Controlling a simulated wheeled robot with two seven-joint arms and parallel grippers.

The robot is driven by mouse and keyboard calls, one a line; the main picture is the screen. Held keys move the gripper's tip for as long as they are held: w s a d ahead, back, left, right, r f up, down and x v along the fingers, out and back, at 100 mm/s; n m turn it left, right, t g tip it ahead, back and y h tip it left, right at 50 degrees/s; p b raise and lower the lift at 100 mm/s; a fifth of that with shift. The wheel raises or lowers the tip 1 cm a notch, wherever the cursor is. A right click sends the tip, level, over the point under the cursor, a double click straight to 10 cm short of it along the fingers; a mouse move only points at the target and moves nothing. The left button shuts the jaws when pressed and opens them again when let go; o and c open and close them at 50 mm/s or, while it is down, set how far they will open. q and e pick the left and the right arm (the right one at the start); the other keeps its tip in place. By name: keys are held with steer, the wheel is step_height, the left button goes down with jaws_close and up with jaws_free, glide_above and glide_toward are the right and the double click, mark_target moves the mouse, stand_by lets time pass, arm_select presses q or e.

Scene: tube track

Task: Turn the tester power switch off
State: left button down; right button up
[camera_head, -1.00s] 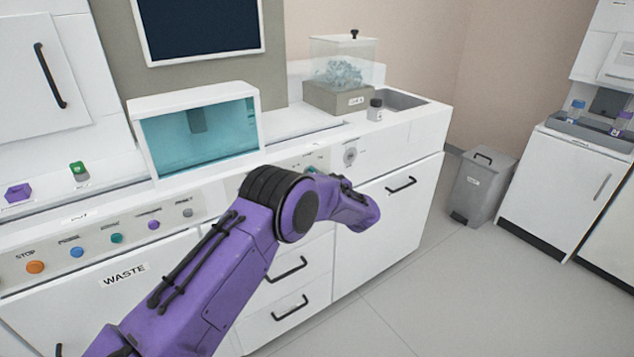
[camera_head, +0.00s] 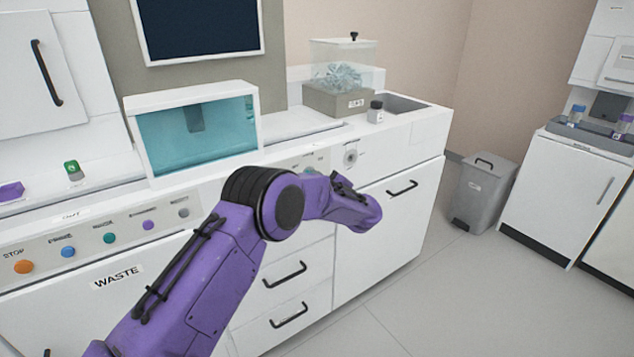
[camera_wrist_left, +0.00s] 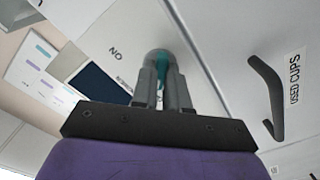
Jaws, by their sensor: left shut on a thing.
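In the left wrist view, the fingers of my left gripper (camera_wrist_left: 163,85) are shut on a teal part (camera_wrist_left: 164,62) of a switch with a rounded grey base (camera_wrist_left: 157,54). An ON label (camera_wrist_left: 116,54), upside down in this view, is on the white panel beside it. The fingers cover much of the teal part, so its exact angle is unclear. In the head view my purple left arm reaches across the counter front and hides the left gripper. My right gripper is not in view.
In the head view, a round dial (camera_head: 350,157) is on the panel beyond my arm. A grey bin (camera_head: 484,192) stands right, with open floor before it.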

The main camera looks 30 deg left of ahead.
arm_select(q)
steer(key=shift+f, duration=0.15)
stand_by(0.3)
steer(key=c, duration=1.1)
jaws_free()
steer(key=shift+c, duration=0.2)
steer(key=v, duration=1)
steer(key=shift+s+d, duration=0.2)
steer(key=shift+d, duration=0.05)
